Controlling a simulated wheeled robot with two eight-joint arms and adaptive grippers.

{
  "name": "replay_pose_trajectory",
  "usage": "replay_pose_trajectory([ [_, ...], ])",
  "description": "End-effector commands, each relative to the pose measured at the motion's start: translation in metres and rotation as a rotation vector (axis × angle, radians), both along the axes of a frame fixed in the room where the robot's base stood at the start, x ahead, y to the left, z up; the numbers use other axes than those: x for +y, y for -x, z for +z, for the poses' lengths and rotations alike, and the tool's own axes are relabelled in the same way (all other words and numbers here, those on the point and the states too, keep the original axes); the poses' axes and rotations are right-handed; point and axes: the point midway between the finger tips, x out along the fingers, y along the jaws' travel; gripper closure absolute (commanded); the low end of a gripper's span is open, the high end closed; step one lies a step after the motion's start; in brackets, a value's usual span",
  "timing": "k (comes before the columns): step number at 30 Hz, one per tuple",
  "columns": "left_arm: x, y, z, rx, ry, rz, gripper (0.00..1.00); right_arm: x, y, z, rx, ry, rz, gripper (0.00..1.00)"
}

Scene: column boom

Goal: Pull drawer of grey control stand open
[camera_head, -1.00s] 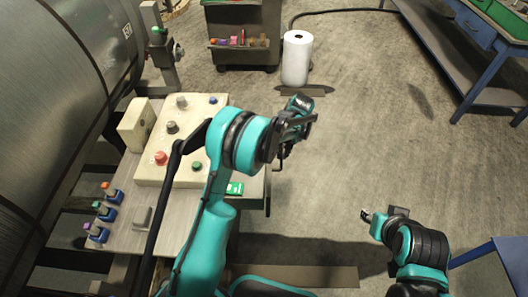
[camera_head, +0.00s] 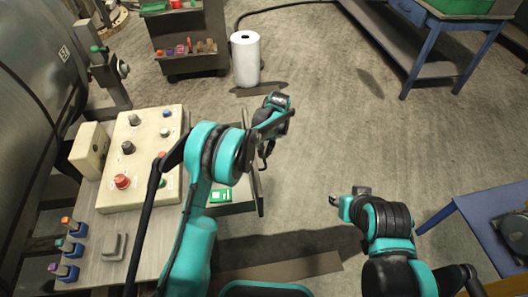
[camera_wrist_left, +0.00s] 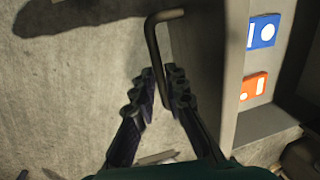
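The grey control stand (camera_head: 92,225) is at the left of the head view. Its drawer (camera_head: 242,197) sticks out to the right, partly open, with a green-and-white item (camera_head: 221,195) inside. In the left wrist view the drawer front (camera_wrist_left: 236,75) runs down the picture, with a blue item (camera_wrist_left: 263,31) and an orange item (camera_wrist_left: 254,87) behind it. The dark bent handle (camera_wrist_left: 152,42) stands between the fingers of my left gripper (camera_wrist_left: 160,88), which look closed around it. My right gripper (camera_head: 347,198) hangs over bare floor, away from the stand; its finger opening is unclear.
A cream control box with a red button (camera_head: 122,181) sits on the stand. A white roll (camera_head: 246,60) and a dark cart (camera_head: 188,45) stand behind. A blue table (camera_head: 470,215) is at the lower right. The floor right of the drawer is clear.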

Motion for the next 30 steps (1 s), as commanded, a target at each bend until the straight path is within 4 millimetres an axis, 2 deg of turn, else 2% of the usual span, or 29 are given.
replay_pose_trajectory([
  [10,0.000,0.000,0.001,0.001,0.000,0.001,0.69,0.000,0.000,0.000,0.000,0.000,0.000,0.64],
  [14,-0.002,0.000,0.010,0.001,0.000,0.000,0.69,0.000,0.000,0.000,0.000,0.000,0.000,0.64],
  [24,-0.014,-0.004,0.079,0.001,0.000,0.000,0.69,0.000,0.000,0.000,0.000,0.000,0.000,0.64],
  [30,-0.020,-0.005,0.109,0.001,0.000,0.000,0.69,0.000,0.000,0.000,0.000,0.000,0.000,0.64],
])
